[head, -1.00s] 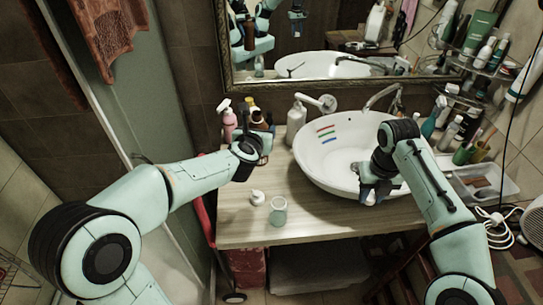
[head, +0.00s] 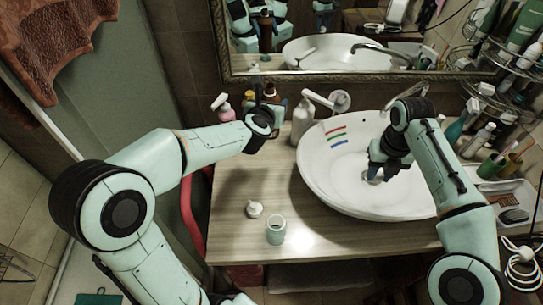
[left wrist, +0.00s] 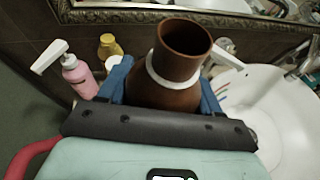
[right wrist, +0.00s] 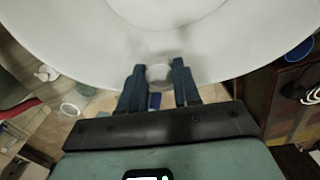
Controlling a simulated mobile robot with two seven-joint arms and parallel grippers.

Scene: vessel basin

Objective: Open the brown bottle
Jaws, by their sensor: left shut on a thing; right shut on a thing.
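The brown bottle (left wrist: 172,75) is upright in my left gripper (left wrist: 163,88); the blue fingers close on it from both sides. Its neck is open at the top, with a white ring around it, and no cap sits on it. In the head view my left gripper (head: 263,112) is above the counter's back left. My right gripper (head: 378,168) is over the basin, apart from the bottle. In the right wrist view it is shut on a small whitish cap (right wrist: 158,73) between its fingertips.
The white basin (head: 318,180) fills the right of the wooden counter (head: 235,185). A glass jar (head: 275,231) and a small white piece (head: 254,208) stand in front. A pink pump bottle (head: 224,108) and a white dispenser (head: 302,122) stand behind. A mirror is at the back.

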